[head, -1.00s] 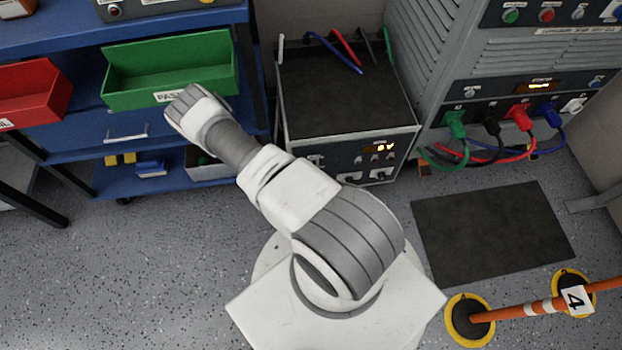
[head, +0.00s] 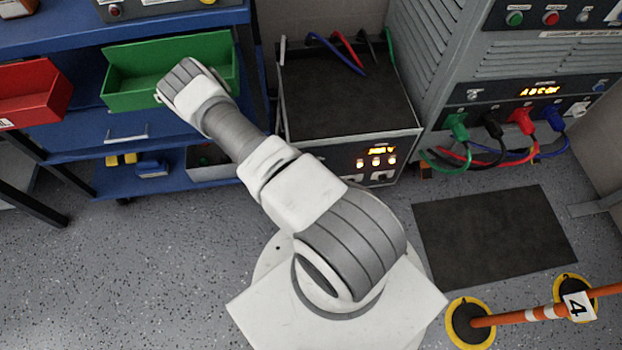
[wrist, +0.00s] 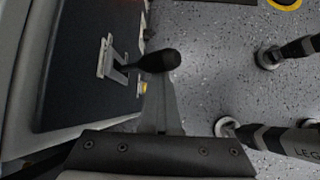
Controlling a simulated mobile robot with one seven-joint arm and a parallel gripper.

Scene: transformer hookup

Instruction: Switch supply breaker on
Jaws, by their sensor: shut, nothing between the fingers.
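In the wrist view, a lever with a black knob (wrist: 160,60) sticks out to the right from a metal bracket (wrist: 112,58) on a dark panel (wrist: 75,70). I take it to be the supply breaker's handle. My gripper (wrist: 165,108) shows as a narrow grey shape above its dark mount, just below the knob. It is shut and empty; whether it touches the knob I cannot tell. In the head view my arm reaches up and left, and hides the gripper and the lever. The bench box (head: 345,95) has a lit display and three lit orange lamps.
The large grey cabinet (head: 440,70) at right has a lit display and green, black, red and blue plugs. A green bin (head: 150,75) and red bin (head: 35,95) sit on the blue shelf. A barrier pole (head: 535,312) lies at lower right beside a dark mat (head: 490,235).

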